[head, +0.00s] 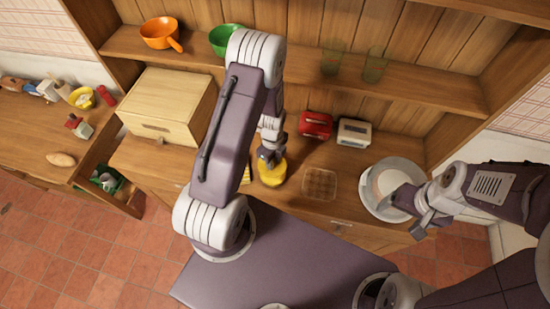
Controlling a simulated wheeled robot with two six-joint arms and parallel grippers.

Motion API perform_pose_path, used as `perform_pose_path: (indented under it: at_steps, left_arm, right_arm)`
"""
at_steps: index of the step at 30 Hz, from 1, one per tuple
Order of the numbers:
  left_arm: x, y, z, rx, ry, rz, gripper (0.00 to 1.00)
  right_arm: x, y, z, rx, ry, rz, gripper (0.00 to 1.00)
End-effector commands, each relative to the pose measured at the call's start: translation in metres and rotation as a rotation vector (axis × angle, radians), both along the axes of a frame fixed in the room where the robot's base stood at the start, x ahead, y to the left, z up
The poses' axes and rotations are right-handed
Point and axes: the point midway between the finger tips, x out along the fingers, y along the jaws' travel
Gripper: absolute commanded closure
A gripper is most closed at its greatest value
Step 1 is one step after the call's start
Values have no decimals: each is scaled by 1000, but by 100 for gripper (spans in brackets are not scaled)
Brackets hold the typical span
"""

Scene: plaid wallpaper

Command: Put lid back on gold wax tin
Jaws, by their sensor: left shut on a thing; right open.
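My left gripper (268,155) points down at the counter and is shut on a yellow-gold round thing (273,175). I cannot tell whether this is the gold wax tin, its lid or both together; the gripper covers its top. No separate lid or second gold tin can be made out. My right gripper (414,212) is open at the right end of the counter, over the near edge of a pale round dish (372,206). It appears to hold nothing.
A clear square container (320,184) sits right of the gold thing. A red appliance (315,125) and a cream one (354,133) stand behind. A wooden bread box (168,106) is at the left. My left arm hides part of the counter, including most of a small yellow item (246,176).

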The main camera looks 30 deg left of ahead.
Motion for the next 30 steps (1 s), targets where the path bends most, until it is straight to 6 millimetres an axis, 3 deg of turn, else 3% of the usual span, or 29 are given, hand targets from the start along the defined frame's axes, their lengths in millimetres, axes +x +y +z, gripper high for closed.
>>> perform_pose_path:
  at_steps: [15,30]
  left_arm:
    - [0,0,-56,0,0,-1,100]
    - [0,0,-61,0,0,-1,100]
  right_arm:
    - [0,0,-48,0,0,0,19]
    - [0,0,-50,0,0,0,19]
